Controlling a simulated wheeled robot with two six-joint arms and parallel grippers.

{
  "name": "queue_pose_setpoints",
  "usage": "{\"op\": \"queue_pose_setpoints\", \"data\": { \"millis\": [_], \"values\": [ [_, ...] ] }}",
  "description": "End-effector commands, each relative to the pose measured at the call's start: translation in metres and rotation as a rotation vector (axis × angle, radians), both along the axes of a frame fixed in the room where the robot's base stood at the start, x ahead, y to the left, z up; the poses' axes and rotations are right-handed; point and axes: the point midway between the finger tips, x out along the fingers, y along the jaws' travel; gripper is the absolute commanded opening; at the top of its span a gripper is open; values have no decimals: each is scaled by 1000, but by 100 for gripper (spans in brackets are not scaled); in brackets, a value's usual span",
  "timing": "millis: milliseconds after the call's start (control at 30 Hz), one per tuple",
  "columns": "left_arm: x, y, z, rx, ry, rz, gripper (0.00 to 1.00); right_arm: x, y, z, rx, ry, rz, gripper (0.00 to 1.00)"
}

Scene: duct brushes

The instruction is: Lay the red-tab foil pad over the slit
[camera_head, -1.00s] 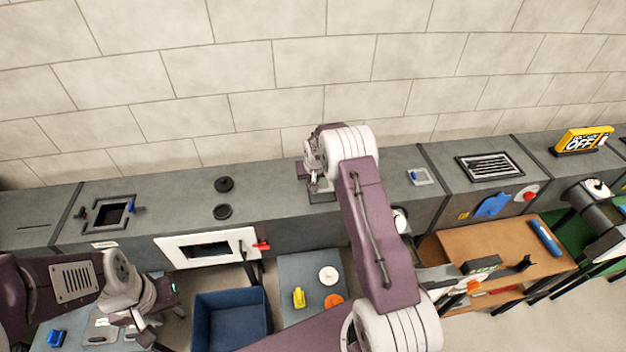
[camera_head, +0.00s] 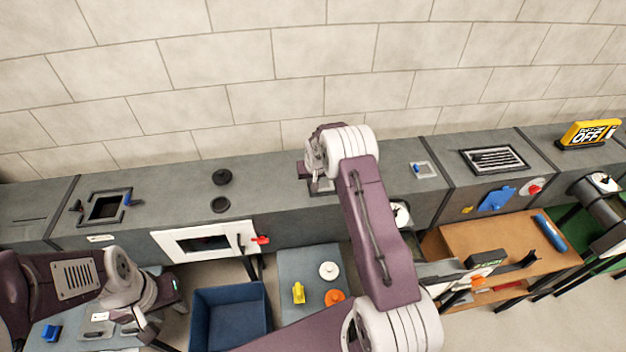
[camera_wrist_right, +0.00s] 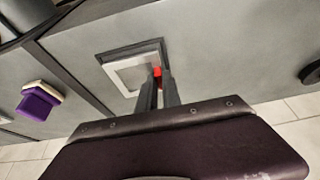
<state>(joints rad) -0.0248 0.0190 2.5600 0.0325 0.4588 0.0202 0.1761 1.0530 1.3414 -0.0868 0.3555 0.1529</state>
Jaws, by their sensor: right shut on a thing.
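The red-tab foil pad (camera_wrist_right: 130,73) is a silvery square on a dark square frame in the right wrist view. Its red tab (camera_wrist_right: 157,73) is between the fingertips of my right gripper (camera_wrist_right: 160,82), which is shut on it. In the head view my right gripper (camera_head: 320,186) is low over the duct top, and the arm hides most of the pad. I cannot tell whether the pad is lifted off the frame. A thin dark slit (camera_head: 30,220) shows on the far-left duct section. My left gripper (camera_head: 150,322) is low at the left, its jaws unclear.
A framed opening (camera_head: 106,208) and two black round parts lie on the duct left of my right gripper. A small blue-tab pad (camera_head: 424,170) and a grille (camera_head: 493,160) are to its right. A blue bin (camera_head: 230,290) and a grey table (camera_head: 303,262) stand in front.

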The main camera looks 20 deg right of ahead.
Motion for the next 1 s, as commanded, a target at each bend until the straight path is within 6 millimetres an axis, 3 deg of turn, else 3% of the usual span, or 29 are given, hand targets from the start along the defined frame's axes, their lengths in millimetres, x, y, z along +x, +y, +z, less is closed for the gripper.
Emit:
{"op": "queue_pose_setpoints", "data": {
  "millis": [33, 100, 500, 1000],
  "values": [
    [0, 0, 0, 0, 0, 0, 36, 0, 0, 0, 0, 0, 0, 14],
    [0, 0, 0, 0, 0, 0, 36, 0, 0, 0, 0, 0, 0, 34],
    [0, 0, -3, 0, 0, 0, 36, -1, 1, 4, 0, -1, 0, 34],
    [0, 0, -31, 0, 0, 0, 36, -32, 9, 80, -1, -2, 0, 34]
  ]
}}
